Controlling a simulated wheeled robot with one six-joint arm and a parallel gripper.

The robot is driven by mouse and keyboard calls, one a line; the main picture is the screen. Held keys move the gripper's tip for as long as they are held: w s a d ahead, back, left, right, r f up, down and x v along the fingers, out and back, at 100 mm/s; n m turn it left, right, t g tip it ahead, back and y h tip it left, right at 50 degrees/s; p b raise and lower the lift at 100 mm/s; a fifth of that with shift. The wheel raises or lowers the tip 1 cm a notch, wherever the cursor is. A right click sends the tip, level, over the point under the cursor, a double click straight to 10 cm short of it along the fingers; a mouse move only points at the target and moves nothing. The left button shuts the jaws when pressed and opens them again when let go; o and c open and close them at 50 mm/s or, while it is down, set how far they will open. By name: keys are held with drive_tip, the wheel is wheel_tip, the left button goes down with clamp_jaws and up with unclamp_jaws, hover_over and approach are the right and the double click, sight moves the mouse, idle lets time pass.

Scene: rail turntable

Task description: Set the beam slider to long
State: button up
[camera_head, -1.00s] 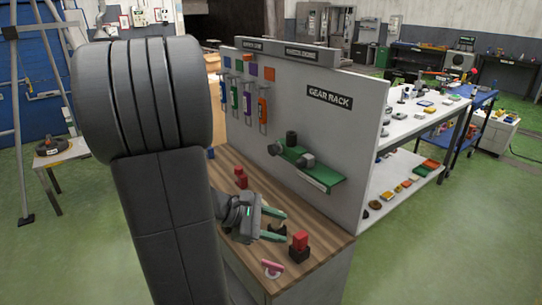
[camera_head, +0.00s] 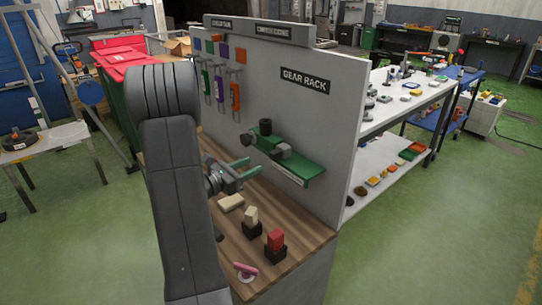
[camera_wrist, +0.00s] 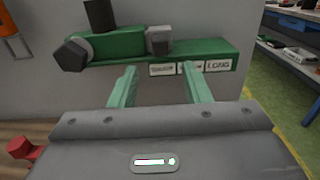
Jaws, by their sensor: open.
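The beam slider looks like a grey block (camera_wrist: 159,41) on a green rail (camera_wrist: 205,48) fixed to the grey panel. In the wrist view it sits above the leftmost label (camera_wrist: 161,69), which seems to read SHORT. A middle label is partly hidden by my right finger, and the LONG label (camera_wrist: 218,66) is at the right. The block (camera_head: 282,151) and green rail (camera_head: 308,168) also show in the head view. My gripper (camera_wrist: 160,78) is open and empty, its green fingers pointing at the rail from in front. In the head view my gripper (camera_head: 251,168) is left of the block, apart from it.
A dark hexagonal knob (camera_wrist: 72,55) and a black cylinder (camera_wrist: 99,15) are at the rail's left part. Below, the wooden bench (camera_head: 240,255) holds a red block (camera_head: 275,240), a cream block (camera_head: 251,215) and a pink-handled item (camera_head: 245,268). Tools hang on the panel's left.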

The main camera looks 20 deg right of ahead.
sight(271, 157)
drive_tip(key=p+x, duration=0.1)
drive_tip(key=x, duration=0.7)
drive_tip(key=shift+w+d+p, duration=0.1)
drive_tip(key=shift+d+p, duration=0.2)
drive_tip(key=shift+d, duration=0.05)
drive_tip(key=shift+c, duration=0.2)
clamp_jaws()
